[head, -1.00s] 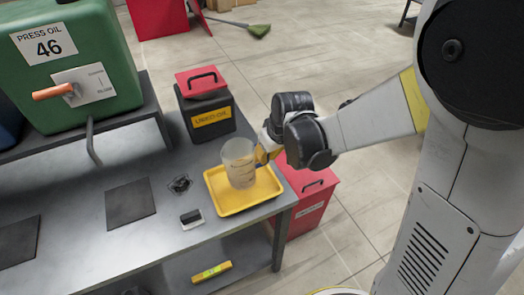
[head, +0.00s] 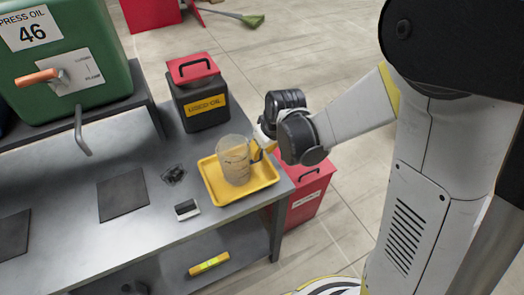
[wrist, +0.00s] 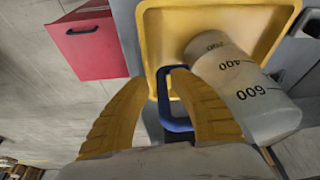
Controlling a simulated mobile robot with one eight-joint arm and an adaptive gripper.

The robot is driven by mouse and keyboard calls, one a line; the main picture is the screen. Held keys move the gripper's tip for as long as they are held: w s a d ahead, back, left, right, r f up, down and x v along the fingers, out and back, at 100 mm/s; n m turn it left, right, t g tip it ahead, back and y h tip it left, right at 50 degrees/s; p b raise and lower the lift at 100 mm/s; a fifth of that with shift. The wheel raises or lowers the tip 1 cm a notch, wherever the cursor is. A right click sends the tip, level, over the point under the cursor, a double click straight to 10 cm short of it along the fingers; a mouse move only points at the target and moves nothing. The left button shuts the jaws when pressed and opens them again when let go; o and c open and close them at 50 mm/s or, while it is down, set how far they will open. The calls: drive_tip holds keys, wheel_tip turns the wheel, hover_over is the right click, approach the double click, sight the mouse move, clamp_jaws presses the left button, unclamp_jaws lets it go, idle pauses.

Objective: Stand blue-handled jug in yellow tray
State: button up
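The clear jug (head: 234,163), with dark measuring marks, stands upright in the yellow tray (head: 262,184) on the bench's right end. In the wrist view the jug (wrist: 240,92) rises from the floor of the tray (wrist: 152,28), and its blue handle (wrist: 165,103) faces my gripper. My gripper (wrist: 160,77) has its two yellow fingers spread on either side of the handle. A gap shows on the left of the handle, while the right finger overlaps its edge. In the head view my gripper (head: 259,149) is beside the jug's right side, and the handle is hidden.
A black used-oil can (head: 200,107) with a red lid stands behind the tray. A red bin (head: 308,194) is on the floor past the bench's right end. A green press-oil container (head: 70,60) stands at the left. A dark mat (head: 122,194) lies left of the tray.

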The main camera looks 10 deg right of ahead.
drive_tip(key=p+v, duration=0.5)
drive_tip(key=v, duration=0.7)
drive_tip(key=s+d+r+m+t+h, duration=0.1)
drive_tip(key=s+d+r+m+t, duration=0.2)
drive_tip(key=s+d+r, duration=0.4)
drive_tip(key=s+r+m, duration=0.1)
drive_tip(key=s+r, duration=0.2)
drive_tip(key=s, duration=0.2)
drive_tip(key=shift+s+r+m+t+h, duration=0.2)
drive_tip(key=shift+s+m+t+h, duration=0.1)
drive_tip(key=shift+m, duration=0.1)
